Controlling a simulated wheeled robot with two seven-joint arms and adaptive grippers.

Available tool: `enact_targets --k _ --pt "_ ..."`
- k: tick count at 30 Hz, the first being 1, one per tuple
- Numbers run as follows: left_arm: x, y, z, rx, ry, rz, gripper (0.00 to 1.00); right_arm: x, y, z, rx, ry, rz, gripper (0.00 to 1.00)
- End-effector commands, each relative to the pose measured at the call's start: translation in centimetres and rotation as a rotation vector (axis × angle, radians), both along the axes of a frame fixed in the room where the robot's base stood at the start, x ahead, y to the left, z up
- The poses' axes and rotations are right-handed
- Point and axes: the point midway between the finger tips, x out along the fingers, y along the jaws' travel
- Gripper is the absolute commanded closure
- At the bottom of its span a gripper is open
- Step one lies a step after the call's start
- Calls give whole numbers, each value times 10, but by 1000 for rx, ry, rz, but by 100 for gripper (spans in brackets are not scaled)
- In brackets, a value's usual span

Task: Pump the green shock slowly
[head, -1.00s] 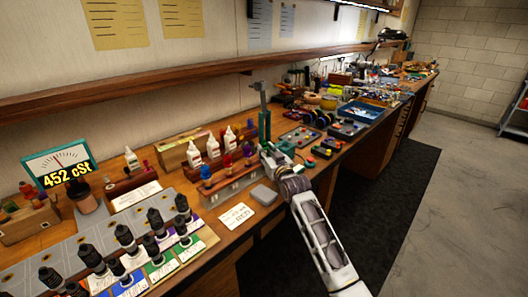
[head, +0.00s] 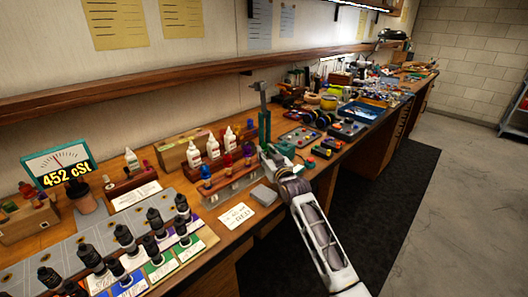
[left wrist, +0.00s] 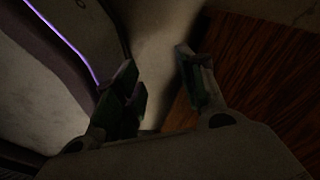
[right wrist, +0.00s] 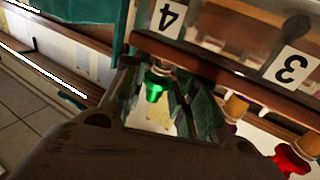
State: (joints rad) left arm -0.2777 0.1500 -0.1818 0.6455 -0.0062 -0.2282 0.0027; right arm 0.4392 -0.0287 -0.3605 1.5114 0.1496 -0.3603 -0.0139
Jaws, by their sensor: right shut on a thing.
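The green shock's green end (right wrist: 155,88) shows between the fingers of my right gripper (right wrist: 160,98) in the right wrist view, below the label 4 of the rack. In the head view my right gripper (head: 268,153) is at the right end of the shock rack (head: 232,188) and hides the green shock. My right gripper is shut on the green shock. The rack also holds blue (head: 205,172), red (head: 228,160) and purple (head: 248,152) shocks. My left gripper (left wrist: 160,85) is open and empty in the left wrist view, with wood grain to its right.
A green clamp-like stand (head: 264,125) rises just behind the right gripper. White bottles (head: 213,146) stand behind the rack. A small grey block (head: 264,195) and a paper card (head: 236,215) lie in front. Black-capped bottles (head: 125,238) fill the near left. A gauge (head: 60,165) reads 452 cSt.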

Motion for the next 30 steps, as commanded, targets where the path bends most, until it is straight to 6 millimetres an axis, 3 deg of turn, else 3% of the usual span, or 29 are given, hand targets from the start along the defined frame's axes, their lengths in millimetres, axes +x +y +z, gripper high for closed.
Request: enact_targets --k 30 --pt "0 0 0 0 0 0 60 0 0 -8 -4 10 0 96"
